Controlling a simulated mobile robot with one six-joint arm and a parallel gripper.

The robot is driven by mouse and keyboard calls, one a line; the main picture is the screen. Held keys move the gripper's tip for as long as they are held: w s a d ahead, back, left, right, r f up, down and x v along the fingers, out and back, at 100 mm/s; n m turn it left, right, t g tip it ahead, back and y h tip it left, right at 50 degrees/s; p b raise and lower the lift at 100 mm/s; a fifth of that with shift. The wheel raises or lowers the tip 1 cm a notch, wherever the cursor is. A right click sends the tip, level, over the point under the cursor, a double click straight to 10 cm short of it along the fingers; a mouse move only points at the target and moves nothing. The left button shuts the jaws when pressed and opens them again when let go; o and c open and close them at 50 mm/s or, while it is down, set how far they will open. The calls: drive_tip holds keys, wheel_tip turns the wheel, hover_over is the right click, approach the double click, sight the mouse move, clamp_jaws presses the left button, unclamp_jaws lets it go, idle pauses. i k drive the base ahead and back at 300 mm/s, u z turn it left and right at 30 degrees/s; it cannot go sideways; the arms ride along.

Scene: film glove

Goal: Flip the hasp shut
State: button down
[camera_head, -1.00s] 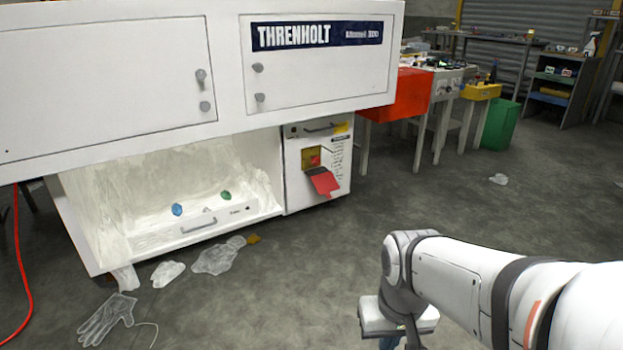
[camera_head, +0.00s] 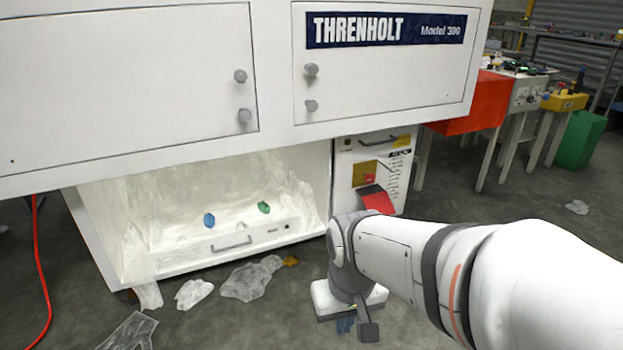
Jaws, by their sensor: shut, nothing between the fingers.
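A red flap (camera_head: 377,199), which looks like the hasp, sticks out and down from a yellow plate (camera_head: 366,173) on the white front panel (camera_head: 345,190) under the THRENHOLT cabinet. A smaller red piece shows on the plate above the flap. My arm's wrist covers the lower part of the panel. My gripper (camera_head: 362,328) points down below the wrist, in front of the panel and lower than the flap in the picture. It is shut and empty, and looks apart from the flap.
The white cabinet (camera_head: 385,85) overhangs the panel. Left of the panel is an open bay with a handled drawer front (camera_head: 240,243). Crumpled clear film (camera_head: 250,280) lies on the floor. A red cable (camera_head: 40,270) hangs at left. A red box (camera_head: 485,105) stands at right.

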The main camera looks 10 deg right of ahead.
sight(380, 201)
drive_tip(key=z, duration=0.2)
drive_tip(key=i, duration=0.7)
drive_tip(key=z, duration=0.6)
drive_tip(key=k, duration=0.95)
drive_tip(key=z, duration=0.15)
drive_tip(key=i, duration=1.45)
drive_tip(key=u, duration=0.05)
